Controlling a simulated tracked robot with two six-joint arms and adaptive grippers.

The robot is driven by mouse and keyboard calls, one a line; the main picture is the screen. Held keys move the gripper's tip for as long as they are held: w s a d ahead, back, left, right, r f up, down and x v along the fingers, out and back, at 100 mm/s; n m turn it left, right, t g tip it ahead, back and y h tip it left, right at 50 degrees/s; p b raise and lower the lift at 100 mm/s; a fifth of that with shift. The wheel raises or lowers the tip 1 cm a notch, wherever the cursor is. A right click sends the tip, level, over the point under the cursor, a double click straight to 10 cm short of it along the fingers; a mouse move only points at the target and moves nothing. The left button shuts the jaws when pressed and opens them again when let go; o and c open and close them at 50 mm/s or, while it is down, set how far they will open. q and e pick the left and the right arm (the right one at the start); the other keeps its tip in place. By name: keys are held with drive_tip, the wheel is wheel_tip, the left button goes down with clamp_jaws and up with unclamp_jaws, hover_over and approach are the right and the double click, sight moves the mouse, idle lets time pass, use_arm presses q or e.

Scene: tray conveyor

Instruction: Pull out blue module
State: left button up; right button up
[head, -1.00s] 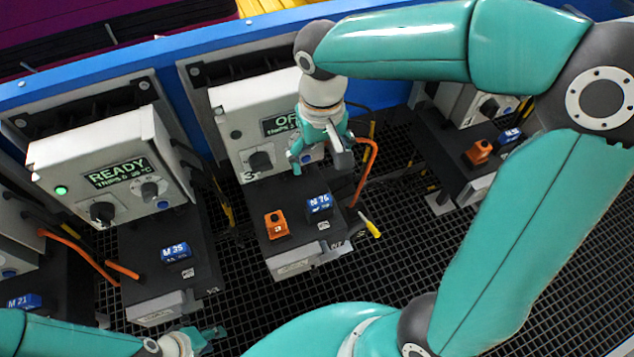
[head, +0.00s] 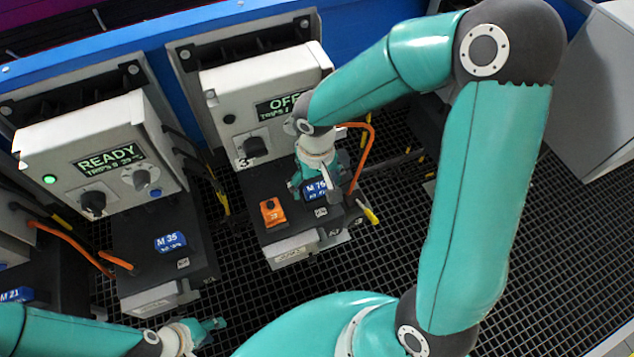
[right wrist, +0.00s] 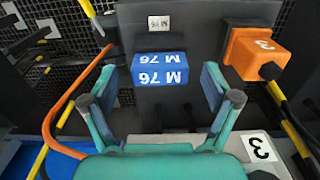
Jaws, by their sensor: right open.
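The blue module marked M 76 (head: 314,190) sits on the dark block below the unit reading OFF, partly covered by my right gripper (head: 316,188) in the head view. In the right wrist view the module (right wrist: 159,69) lies between the two spread fingers of my right gripper (right wrist: 160,78), with a gap on each side. My right gripper is open and empty. My left gripper (head: 208,330) is low in the head view, away from the modules; its finger opening is too small to judge.
An orange block marked 3 (head: 272,211) is just left of the blue module. An orange cable (head: 364,160) and a yellow-tipped lead (head: 369,212) run on its right. Another blue module, M 35 (head: 170,242), sits below the READY unit (head: 95,160). Dark grating lies around the blocks.

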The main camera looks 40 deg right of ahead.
sight(316, 186)
drive_tip(key=c, duration=1.3)
drive_tip(key=shift+o, duration=0.2)
drive_tip(key=shift+r, duration=0.1)
drive_tip(key=shift+r, duration=0.1)
drive_tip(key=shift+r+p, duration=1.75)
drive_tip(key=shift+r, duration=0.5)
drive_tip(key=shift+r, duration=0.3)
drive_tip(key=shift+r+p, duration=1.5)
drive_tip(key=shift+r, duration=0.4)
